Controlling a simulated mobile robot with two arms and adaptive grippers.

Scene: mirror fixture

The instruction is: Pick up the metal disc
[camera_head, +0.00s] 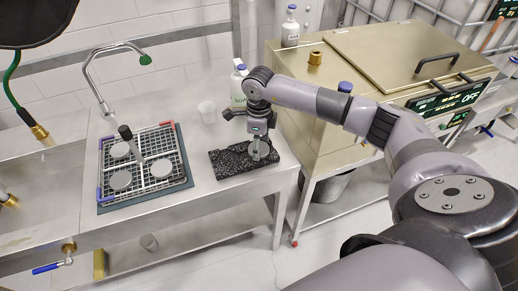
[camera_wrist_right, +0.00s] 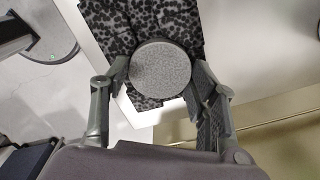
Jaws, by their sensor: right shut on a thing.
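My right gripper (camera_head: 261,150) points down over a black speckled pad (camera_head: 229,168) on the steel counter. It is shut on a round grey metal disc (camera_wrist_right: 161,69), with one finger at each side of its rim in the right wrist view. In the head view the disc (camera_head: 263,149) is partly covered by the fingers. I cannot tell whether it touches the pad, which also shows behind it in the wrist view (camera_wrist_right: 165,15). My left gripper is not in view.
A large metal machine (camera_head: 345,85) stands close on the right. The counter between rack and pad is clear.

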